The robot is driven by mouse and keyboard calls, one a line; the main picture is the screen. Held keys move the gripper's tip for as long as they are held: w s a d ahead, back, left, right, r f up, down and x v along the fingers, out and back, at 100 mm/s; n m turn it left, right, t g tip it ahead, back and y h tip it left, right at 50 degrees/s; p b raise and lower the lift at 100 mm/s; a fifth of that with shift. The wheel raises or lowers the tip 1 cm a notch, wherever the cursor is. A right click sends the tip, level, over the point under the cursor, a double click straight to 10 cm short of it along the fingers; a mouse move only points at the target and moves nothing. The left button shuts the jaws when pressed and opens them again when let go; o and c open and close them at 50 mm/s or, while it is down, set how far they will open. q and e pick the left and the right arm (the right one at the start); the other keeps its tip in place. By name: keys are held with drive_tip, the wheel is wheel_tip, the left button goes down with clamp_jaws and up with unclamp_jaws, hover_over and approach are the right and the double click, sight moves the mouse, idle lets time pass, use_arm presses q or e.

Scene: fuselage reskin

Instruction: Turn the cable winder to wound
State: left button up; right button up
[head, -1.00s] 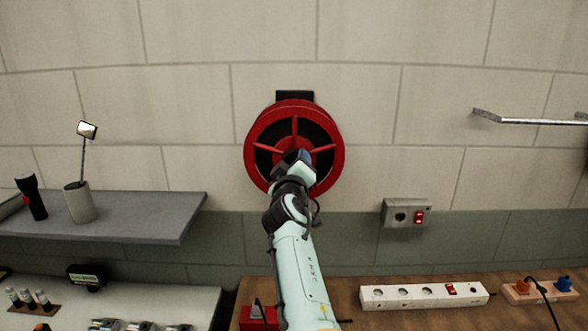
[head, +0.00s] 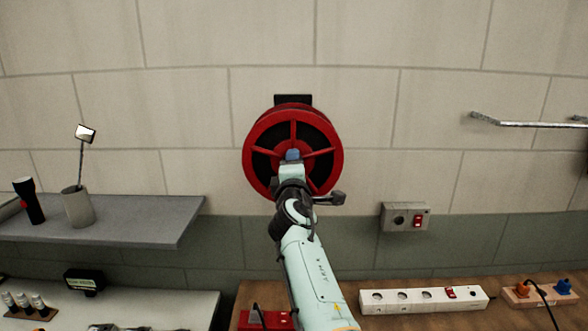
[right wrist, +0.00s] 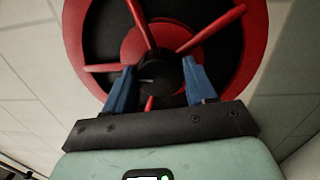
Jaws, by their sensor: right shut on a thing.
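The cable winder (head: 334,150) is a red reel with spokes and a dark inside. It hangs on the wall from a black bracket (head: 293,100). My right gripper (head: 293,155) is at the reel's centre, in front of its lower middle. In the right wrist view, the blue fingers of my right gripper (right wrist: 160,70) sit on either side of a dark round hub piece (right wrist: 158,78) and are shut on it. The red spokes spread out around the hub. The reel's lower part is hidden behind my arm. My left gripper is in neither view.
A grey shelf (head: 150,228) with a mirror on a stick in a cup (head: 78,207) and a flashlight (head: 28,200) is at left. A wall switch box (head: 404,216) is right of the reel. A white power strip (head: 423,299) lies on the bench below.

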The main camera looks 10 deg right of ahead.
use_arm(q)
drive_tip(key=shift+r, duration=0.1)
use_arm(e)
drive_tip(key=shift+d+r+n, duration=0.1)
drive_tip(key=shift+r+n, duration=0.15)
drive_tip(key=shift+n, duration=0.45)
drive_tip(key=o, duration=0.8)
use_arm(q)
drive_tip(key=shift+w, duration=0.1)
use_arm(e)
drive_tip(key=shift+o, duration=1.2)
drive_tip(key=shift+f, duration=0.15)
use_arm(q)
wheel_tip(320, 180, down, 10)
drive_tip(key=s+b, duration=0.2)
drive_tip(key=b, duration=0.8)
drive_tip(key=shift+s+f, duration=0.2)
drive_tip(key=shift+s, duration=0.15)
use_arm(e)
drive_tip(key=r+v, duration=0.1)
drive_tip(key=v, duration=1.2)
drive_tip(key=shift+s+f, duration=0.15)
drive_tip(key=shift+f, duration=0.35)
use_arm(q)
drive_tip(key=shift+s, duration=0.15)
use_arm(e)
drive_tip(key=shift+d, duration=0.1)
